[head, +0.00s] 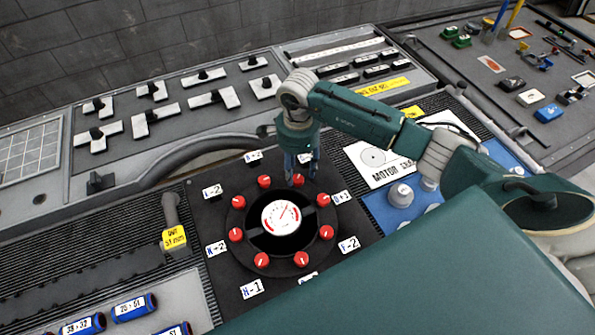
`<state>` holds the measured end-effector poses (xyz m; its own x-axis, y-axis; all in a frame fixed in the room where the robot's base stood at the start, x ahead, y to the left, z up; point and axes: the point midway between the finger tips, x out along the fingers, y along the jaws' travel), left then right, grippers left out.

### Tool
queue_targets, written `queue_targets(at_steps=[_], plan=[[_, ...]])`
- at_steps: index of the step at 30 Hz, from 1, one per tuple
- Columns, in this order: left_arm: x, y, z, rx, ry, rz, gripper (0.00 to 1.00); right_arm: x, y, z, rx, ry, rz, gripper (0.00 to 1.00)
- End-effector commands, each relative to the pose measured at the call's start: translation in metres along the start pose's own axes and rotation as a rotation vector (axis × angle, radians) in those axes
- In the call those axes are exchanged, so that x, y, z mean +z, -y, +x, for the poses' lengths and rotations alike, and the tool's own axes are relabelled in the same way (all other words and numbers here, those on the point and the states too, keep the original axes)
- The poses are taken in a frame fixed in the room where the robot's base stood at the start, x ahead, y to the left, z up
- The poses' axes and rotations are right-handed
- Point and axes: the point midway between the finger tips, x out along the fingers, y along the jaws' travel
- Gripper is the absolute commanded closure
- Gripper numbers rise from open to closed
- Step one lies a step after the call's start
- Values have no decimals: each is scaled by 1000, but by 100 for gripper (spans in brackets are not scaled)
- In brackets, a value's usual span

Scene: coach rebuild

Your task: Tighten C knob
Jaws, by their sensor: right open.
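A round black dial plate (233,220) carries a ring of red knobs and a white gauge (281,217) at its centre. Paper labels such as A-2 (254,156) and D+3 (341,197) stand around it. The red knob (298,181) at the upper right, between those labelled A and D, appears to be the C knob; its label is mostly hidden by my gripper. My right gripper (302,170) points down over this knob, open, with its fingers to either side of it. I cannot tell whether they touch it. My left gripper is not in view.
A yellow-tagged post (174,238) stands left of the dial. A blue tray (376,212) with metal parts and a MOTOR sheet (372,158) lie to the right. Blue cylinders (134,308) are at the lower left. Switch-like parts line the back bench.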

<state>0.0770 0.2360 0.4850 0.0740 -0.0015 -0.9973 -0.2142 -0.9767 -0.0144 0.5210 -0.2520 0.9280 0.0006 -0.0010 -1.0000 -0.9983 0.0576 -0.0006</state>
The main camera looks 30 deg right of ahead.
Motion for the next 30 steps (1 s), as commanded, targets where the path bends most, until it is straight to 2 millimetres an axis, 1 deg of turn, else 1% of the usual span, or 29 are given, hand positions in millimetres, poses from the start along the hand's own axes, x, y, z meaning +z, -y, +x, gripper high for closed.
queue_targets(at_steps=[1, 4, 9, 14, 18, 23, 24, 25, 30], plan=[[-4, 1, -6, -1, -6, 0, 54, 0, -2, 7, 5, 0, 0, 54], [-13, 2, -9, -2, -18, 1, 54, 1, -1, 21, 3, 2, 1, 54], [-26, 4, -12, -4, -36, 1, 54, 1, 0, 34, 0, 2, 0, 54], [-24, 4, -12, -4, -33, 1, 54, 1, 0, 37, -1, 1, -1, 54], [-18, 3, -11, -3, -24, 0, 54, 0, 0, 37, -1, 1, -1, 54], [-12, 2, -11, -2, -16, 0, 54, 0, 0, 37, -1, 1, -1, 86], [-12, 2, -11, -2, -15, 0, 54, 0, 0, 37, -1, 1, -1, 94], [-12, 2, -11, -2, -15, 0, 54, 0, 0, 37, -1, 1, -1, 99], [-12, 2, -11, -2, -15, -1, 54, 0, 0, 37, -1, 1, 3, 100]])
